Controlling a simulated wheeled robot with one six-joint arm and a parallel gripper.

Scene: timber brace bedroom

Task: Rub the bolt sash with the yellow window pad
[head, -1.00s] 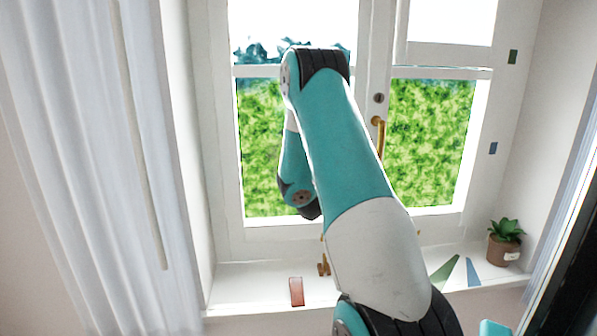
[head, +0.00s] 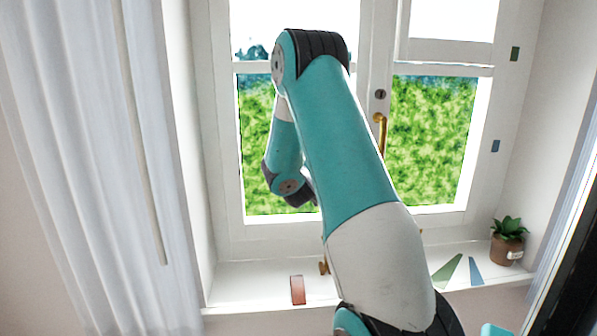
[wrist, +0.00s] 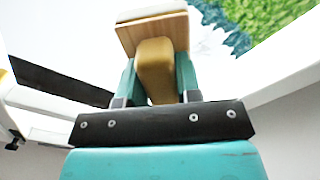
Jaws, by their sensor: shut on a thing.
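The window pad (wrist: 155,68) has a yellow-tan grip and a pale wooden plate (wrist: 150,34) at its far end. My gripper (wrist: 157,80) is shut on the grip, with one teal finger on each side. The window shows a left sash (head: 290,230) and a right sash (head: 432,217), with a brass handle (head: 380,132) between them. I cannot tell for certain which one is the bolt sash. In the head view my forearm hangs before the left sash and hides my gripper and the pad. Whether the pad touches the window is not clear.
On the sill (head: 240,285) lie a reddish block (head: 297,290), a green wedge (head: 447,270) and a blue wedge (head: 475,272). A potted plant (head: 507,246) stands at the right. A brass fitting (head: 323,267) sits low by my arm. A curtain (head: 90,160) hangs at left.

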